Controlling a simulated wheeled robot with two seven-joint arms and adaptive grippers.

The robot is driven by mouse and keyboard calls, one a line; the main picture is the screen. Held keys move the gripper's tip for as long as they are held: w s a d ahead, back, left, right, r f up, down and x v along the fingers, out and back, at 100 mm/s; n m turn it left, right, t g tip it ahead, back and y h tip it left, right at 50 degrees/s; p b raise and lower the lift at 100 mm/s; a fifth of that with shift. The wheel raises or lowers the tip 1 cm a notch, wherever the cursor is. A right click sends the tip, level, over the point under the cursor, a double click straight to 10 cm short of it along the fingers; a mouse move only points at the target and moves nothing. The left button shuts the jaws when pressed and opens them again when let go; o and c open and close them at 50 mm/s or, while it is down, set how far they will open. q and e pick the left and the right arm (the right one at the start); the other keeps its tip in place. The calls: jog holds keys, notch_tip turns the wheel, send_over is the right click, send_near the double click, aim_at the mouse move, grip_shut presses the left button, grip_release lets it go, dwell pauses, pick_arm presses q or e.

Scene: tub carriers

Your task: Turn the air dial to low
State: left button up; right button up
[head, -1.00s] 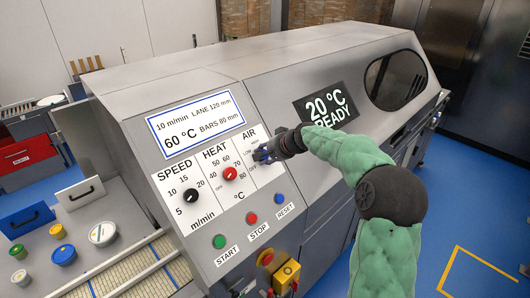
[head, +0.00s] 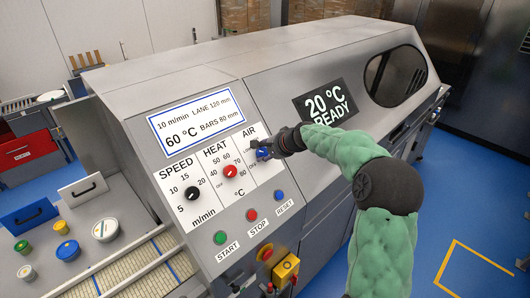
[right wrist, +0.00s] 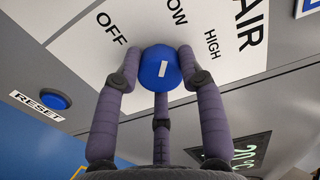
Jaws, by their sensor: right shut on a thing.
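The air dial (head: 263,154) is a blue knob under the AIR label on the machine's slanted panel. In the right wrist view the knob (right wrist: 161,60) carries a short white mark, tilted slightly right and lined up roughly with LOW; OFF is to its left and HIGH to its right. My right gripper (head: 272,149) is at the dial, partly covering its scale in the head view. In the right wrist view the gripper (right wrist: 160,80) has fingertips against both sides of the knob, with a third finger below. My left gripper is not in view.
The red heat dial (head: 231,171) and black speed dial (head: 192,193) are left of the air dial. Below are the green start button (head: 220,238), red stop button (head: 252,215) and blue reset button (head: 279,196). Tubs and carriers stand at left.

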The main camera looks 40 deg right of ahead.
jog(key=shift+a+f, duration=0.3)
jog(key=shift+f, duration=0.2)
jog(key=o, duration=1.1)
jog(key=shift+o, duration=0.2)
jog(key=shift+r, duration=0.25)
jog(key=shift+d+r, duration=0.1)
jog(key=shift+r, duration=0.05)
jog(key=shift+s+d+r, duration=0.1)
jog(key=shift+s+r, duration=0.05)
jog(key=shift+s, duration=0.05)
jog(key=v, duration=1.1)
jog(key=shift+s, duration=0.15)
